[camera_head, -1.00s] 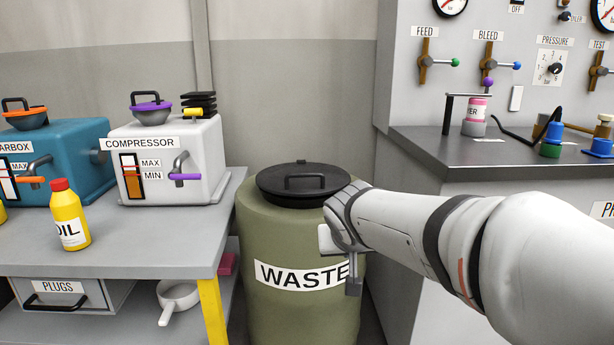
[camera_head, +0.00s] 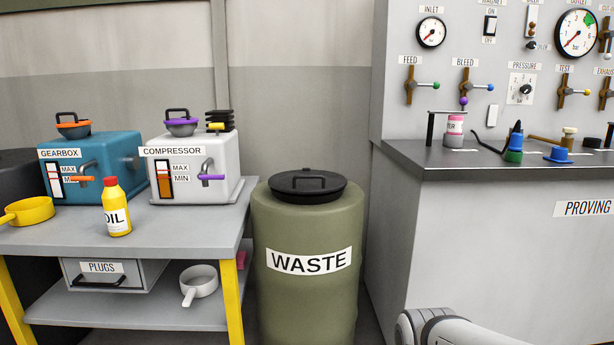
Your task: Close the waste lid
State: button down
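The waste barrel (camera_head: 309,232) is an olive-green drum with a white WASTE label, standing between the grey bench and the proving counter. Its black lid (camera_head: 306,187) with a bar handle lies flat on top and covers the opening. My arm shows only as a white link at the bottom right edge, apart from the barrel. My gripper is out of the picture.
The grey bench (camera_head: 180,225) at left bears a gearbox box (camera_head: 110,172), a compressor box (camera_head: 223,165), an oil bottle (camera_head: 116,212) and a yellow pan (camera_head: 30,211). The proving counter (camera_head: 470,171) stands right, below a gauge panel. Barrel front is unobstructed.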

aim_at(305, 182)
jog(key=z, duration=0.05)
jog(key=k, duration=0.55)
jog(key=u, duration=0.6)
jog(key=i, duration=1.6)
jog(key=z, duration=0.5)
